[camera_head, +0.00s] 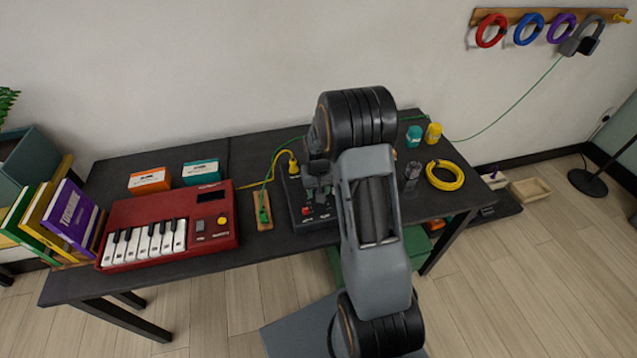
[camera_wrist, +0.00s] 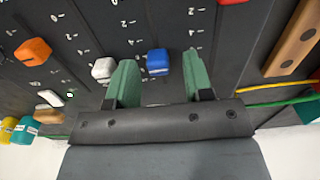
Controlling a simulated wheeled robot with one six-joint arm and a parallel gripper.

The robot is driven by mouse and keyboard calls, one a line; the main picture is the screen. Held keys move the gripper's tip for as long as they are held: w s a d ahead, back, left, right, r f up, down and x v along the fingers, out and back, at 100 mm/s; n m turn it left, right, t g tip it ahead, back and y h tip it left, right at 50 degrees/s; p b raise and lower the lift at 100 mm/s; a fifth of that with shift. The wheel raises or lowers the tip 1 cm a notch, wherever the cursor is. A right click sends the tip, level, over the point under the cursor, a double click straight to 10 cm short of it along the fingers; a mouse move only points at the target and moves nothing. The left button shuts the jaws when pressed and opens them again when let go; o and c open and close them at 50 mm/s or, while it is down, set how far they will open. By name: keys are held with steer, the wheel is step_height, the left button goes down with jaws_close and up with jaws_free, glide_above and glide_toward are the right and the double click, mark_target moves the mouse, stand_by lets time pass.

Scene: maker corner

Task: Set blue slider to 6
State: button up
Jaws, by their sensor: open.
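The blue slider knob (camera_wrist: 158,62) sits on a dark panel with small white scale numbers beside its track. I cannot tell which number it stands at. My gripper (camera_wrist: 158,68) is open, with one green finger on each side of the blue knob in the wrist view. I see no clear contact with the knob. In the head view the dark control box (camera_head: 307,216) stands on the table, partly hidden by my arm. My gripper (camera_head: 318,180) shows over it, and the blue knob is hidden there.
A white knob (camera_wrist: 104,69) sits close outside one finger, with an orange knob (camera_wrist: 33,51) farther left. A red part (camera_wrist: 232,2) shows at the top edge. Yellow and green cables (camera_wrist: 285,87) run at the right. A red keyboard (camera_head: 170,225) stands left of the box.

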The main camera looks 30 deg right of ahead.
step_height(320, 180, up, 14)
steer(key=shift+f, duration=0.15)
stand_by(0.3)
stand_by(0.4)
